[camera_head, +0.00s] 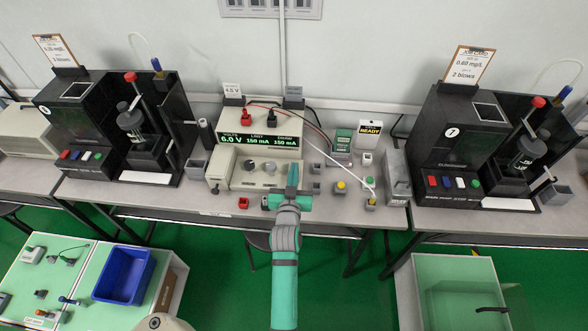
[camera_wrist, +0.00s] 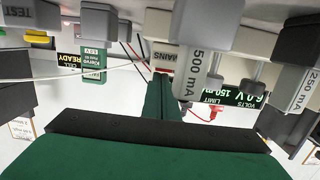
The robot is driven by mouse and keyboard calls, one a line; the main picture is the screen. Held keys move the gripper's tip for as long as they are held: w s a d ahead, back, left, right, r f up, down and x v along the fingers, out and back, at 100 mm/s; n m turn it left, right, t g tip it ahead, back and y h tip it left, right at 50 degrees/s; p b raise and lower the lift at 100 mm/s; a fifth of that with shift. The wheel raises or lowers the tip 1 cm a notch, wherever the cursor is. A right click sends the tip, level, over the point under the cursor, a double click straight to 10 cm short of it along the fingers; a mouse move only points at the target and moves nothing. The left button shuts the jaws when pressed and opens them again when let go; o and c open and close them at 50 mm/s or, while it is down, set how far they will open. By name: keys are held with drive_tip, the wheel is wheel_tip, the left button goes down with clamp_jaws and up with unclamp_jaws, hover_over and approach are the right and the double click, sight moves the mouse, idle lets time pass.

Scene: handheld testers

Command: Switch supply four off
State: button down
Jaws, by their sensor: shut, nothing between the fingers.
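The beige bench power supply (camera_head: 222,172) stands on the middle bench. Its lit green display (camera_head: 262,140) reads 6.0 V, 150 mA, 150 mA. No number four is readable on it. My gripper (camera_head: 292,170) is in front of the supply's right part, fingers closed together and empty. In the wrist view, which looks upside down, the shut fingers (camera_wrist: 160,82) point at a white label reading MAINS (camera_wrist: 165,57). The switch itself is not clear there. Part of the supply's front is hidden behind my gripper.
A 500 mA label block (camera_wrist: 192,72) is close right of the fingers, with a 250 mA block (camera_wrist: 295,90) farther right. A red part (camera_head: 243,203) lies at the bench front. A yellow button (camera_head: 341,185) and READY sign (camera_head: 370,129) stand right. Black testers flank the bench.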

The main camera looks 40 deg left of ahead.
drive_tip(key=shift+w+f, duration=0.1)
drive_tip(key=shift+f, duration=0.1)
drive_tip(key=shift+a, duration=0.1)
drive_tip(key=shift+r, duration=0.1)
wheel_tip(320, 180, up, 4)
drive_tip(key=shift+r, duration=0.1)
drive_tip(key=r+v, duration=0.2)
drive_tip(key=v, duration=0.7)
idle(0.6)
